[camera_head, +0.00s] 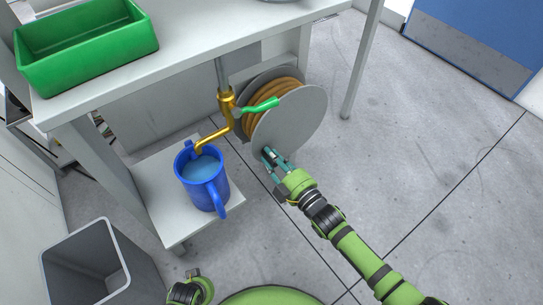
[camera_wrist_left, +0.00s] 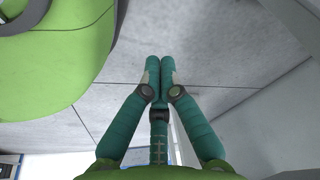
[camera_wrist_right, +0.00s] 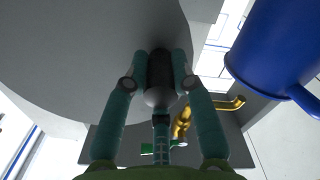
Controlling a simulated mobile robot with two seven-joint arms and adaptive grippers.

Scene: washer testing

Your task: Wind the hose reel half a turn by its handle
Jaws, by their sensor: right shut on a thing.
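The hose reel (camera_head: 297,118) hangs under the table, a grey disc with tan hose (camera_head: 283,85) wound behind it. In the right wrist view the grey disc (camera_wrist_right: 75,50) fills the upper left. My right gripper (camera_head: 270,157) is at the disc's lower edge. Its fingers (camera_wrist_right: 160,65) are closed on both sides of the dark, round-ended reel handle (camera_wrist_right: 160,88). In the head view the fingers mostly hide the handle. My left gripper (camera_wrist_left: 160,68) is shut and empty, pointing over bare floor in the left wrist view.
A brass tap (camera_head: 227,105) with a green lever (camera_head: 261,105) is left of the reel. A blue jug (camera_head: 201,181) of water stands on a low shelf (camera_head: 155,185) below it. A green bin (camera_head: 85,45) is on the table; a grey bin (camera_head: 88,268) stands lower left. Floor at right is clear.

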